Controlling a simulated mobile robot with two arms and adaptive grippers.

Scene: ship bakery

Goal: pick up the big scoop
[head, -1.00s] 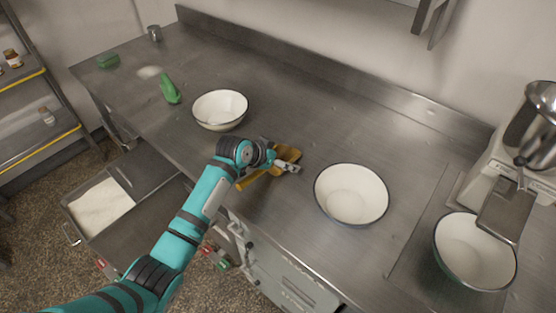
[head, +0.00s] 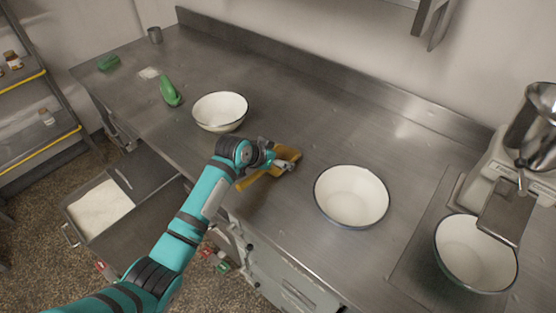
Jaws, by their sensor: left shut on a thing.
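The big scoop looks to be the yellow-orange tool (head: 287,155) on the steel counter, between two white bowls. Its yellow handle (head: 249,182) shows beyond my arm, toward the counter's front edge. My left gripper (head: 286,164) is at the scoop and shut on it. The gripper and wrist hide the middle of the scoop. I cannot tell whether the scoop touches the counter. My right gripper is not in view.
White bowls stand left (head: 220,111) and right (head: 351,196) of the scoop. Another bowl (head: 475,252) sits under the mixer (head: 520,190). A green scoop-like tool (head: 169,91) lies farther left. An open drawer (head: 72,232) holds white powder.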

